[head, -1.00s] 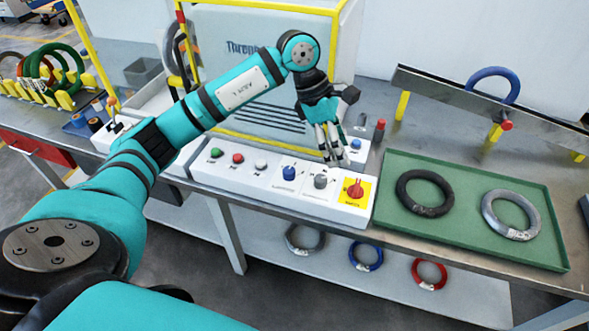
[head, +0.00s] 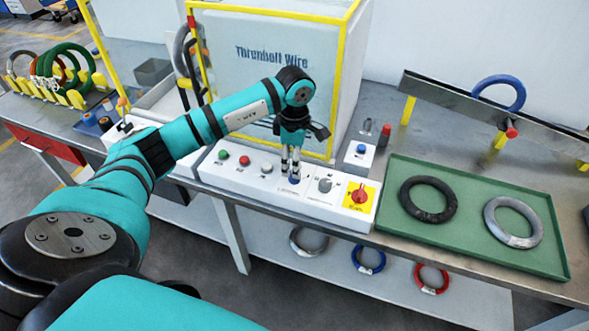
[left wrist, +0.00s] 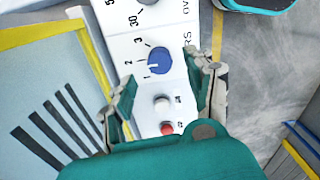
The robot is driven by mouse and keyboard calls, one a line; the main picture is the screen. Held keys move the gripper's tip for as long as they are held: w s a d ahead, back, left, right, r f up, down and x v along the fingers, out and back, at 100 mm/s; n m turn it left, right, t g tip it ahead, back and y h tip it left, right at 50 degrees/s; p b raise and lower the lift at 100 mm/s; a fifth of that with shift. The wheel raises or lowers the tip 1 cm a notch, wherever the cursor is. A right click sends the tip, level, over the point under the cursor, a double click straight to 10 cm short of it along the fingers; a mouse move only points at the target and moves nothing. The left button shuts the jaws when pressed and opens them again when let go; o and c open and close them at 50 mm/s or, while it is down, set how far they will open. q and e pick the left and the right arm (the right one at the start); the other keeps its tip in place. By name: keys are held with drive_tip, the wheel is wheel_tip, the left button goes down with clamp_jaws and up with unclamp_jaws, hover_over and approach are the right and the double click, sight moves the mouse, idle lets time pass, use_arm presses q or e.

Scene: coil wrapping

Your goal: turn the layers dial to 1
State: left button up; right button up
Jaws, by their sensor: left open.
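The layers dial is a blue knob on the white control panel; it shows in the left wrist view (left wrist: 160,61) with the marks 1, 2 and 3 around it. A pale pointer mark on the knob faces the side of the 1 and 2; I cannot tell exactly where it points. In the head view the dial (head: 294,180) is partly hidden by my left gripper (head: 291,167), which points down over it. In the left wrist view the open fingers (left wrist: 164,78) stand either side of the dial, and contact is unclear. My right gripper is out of view.
A grey knob (head: 324,185) and a red switch on a yellow plate (head: 360,196) are to the right of the dial. White, red (head: 244,160) and green buttons are to its left. The machine's clear, yellow-framed enclosure (head: 275,60) stands behind. A green tray (head: 468,225) holds two coils.

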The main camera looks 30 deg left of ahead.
use_arm(q)
drive_tip(key=shift+f, duration=2.35)
clamp_jaws()
